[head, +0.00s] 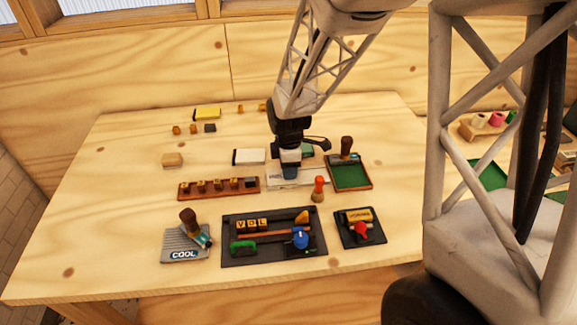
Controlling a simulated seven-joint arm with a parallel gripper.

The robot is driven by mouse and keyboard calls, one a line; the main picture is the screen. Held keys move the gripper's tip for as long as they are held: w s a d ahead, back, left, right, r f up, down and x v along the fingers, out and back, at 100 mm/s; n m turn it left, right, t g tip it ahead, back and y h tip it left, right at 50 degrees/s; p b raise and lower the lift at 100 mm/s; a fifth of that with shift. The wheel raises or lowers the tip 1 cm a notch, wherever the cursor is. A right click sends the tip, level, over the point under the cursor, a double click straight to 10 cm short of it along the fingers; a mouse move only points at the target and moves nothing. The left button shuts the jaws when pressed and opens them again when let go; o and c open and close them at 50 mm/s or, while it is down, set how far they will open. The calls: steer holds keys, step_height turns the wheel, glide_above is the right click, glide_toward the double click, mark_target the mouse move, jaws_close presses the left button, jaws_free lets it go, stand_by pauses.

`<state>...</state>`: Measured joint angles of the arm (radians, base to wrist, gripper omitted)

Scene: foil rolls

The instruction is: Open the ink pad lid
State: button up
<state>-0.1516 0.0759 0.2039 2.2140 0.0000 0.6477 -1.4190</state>
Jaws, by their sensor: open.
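My gripper (290,171) points down near the middle of the table, over a white sheet or flat card (312,178) with small print. Its fingers are small and partly blurred, and a blue-grey part shows at their lower end. Several flat boxes could be ink pads: a green-topped one (307,150) just behind and right of my gripper, partly covered by it, a white one with a dark edge (249,156) to its left, and a yellow one (207,114) at the back left. I cannot tell which has the lid, or whether any touches my gripper.
A green tray (350,185) with a dark-handled tool (346,147) stands at right. A red-handled stamp (318,188) stands in front of my gripper. The table's left front is clear.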

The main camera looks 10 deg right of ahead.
mark_target(318, 172)
steer(key=shift+c, duration=0.2)
jaws_close()
steer(key=shift+d, duration=4.5)
steer(key=shift+o, duration=0.2)
jaws_free()
steer(key=shift+r, duration=0.15)
step_height(318, 172, up, 8)
steer(key=shift+f, duration=0.25)
